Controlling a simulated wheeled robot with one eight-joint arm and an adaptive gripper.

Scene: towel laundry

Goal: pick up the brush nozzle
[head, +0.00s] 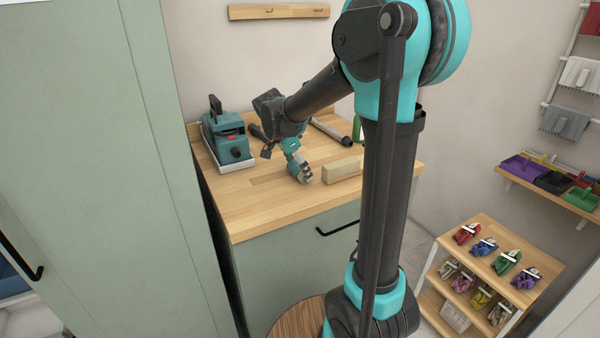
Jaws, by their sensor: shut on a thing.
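My gripper (304,176) points down just above the wooden counter top (262,198), near its middle. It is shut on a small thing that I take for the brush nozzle. The fingers and wrist hide nearly all of it, so its shape and whether it touches the counter cannot be told. A pale oblong block (341,170) lies just right of my fingertips, with a narrow gap between.
A teal and black machine (228,137) stands at the counter's back left. A dark tube (330,130) lies behind my gripper, beside a green ring-shaped thing (357,129). A tall green cabinet (90,150) stands left. Shelves (483,262) with coloured items stand right. The counter's front is clear.

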